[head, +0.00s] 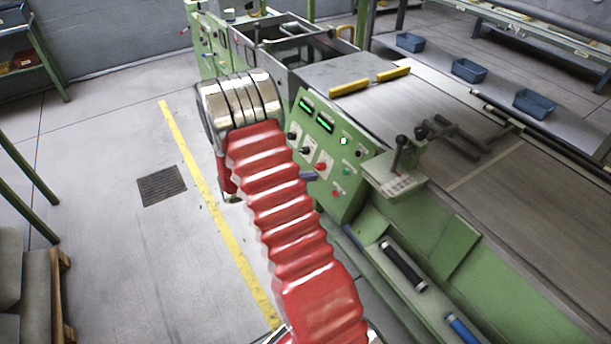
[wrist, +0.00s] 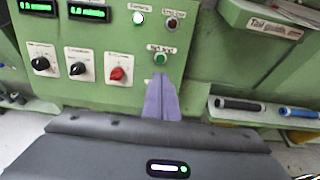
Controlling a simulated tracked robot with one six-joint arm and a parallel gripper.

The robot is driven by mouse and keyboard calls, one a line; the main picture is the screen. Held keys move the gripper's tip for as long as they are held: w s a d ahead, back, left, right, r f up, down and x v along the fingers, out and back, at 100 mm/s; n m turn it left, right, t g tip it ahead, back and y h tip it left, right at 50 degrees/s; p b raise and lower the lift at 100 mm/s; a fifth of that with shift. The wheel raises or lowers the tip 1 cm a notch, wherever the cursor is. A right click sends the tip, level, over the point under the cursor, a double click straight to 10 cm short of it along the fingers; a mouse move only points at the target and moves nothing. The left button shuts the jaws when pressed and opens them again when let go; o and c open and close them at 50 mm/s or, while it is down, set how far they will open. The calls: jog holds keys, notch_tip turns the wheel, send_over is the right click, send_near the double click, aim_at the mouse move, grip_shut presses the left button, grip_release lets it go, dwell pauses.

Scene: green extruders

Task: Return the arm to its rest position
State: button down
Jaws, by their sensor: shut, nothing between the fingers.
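My red ribbed arm (head: 285,210) reaches from the bottom of the head view up to its silver joint beside a green control panel (head: 345,195). My gripper's purple fingers (wrist: 160,85) are shut together and empty in the wrist view. They point at the panel, with their tips in the picture just below a green button (wrist: 160,59). I cannot tell whether they touch the panel. In the head view only a small purple part of the gripper (head: 308,176) shows past the arm; the rest is hidden behind it.
The panel carries digital displays (wrist: 88,12), black knobs and a red knob (wrist: 118,74). A lever box (head: 395,175) juts out to its right. The green machine fills the right side. Floor left of the yellow line (head: 215,205) is mostly clear. A pallet stack (head: 35,290) stands lower left.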

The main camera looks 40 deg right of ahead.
dwell(0.3)
jog(key=s+a+m+g+y, duration=0.2)
jog(key=s+a+m+y, duration=0.3)
jog(key=s+a+m, duration=0.4)
jog(key=s+a+r+m+t+y, duration=0.3)
jog(key=a+r+t+y, duration=0.1)
jog(key=a+r, duration=0.8)
jog(key=s+a+r+m+t+y, duration=0.3)
jog(key=a+r+t, duration=0.3)
jog(key=a+r, duration=0.7)
jog(key=shift+s+a+r+t+y, duration=0.3)
jog(key=shift+s+a+y, duration=0.3)
jog(key=shift+a, duration=1)
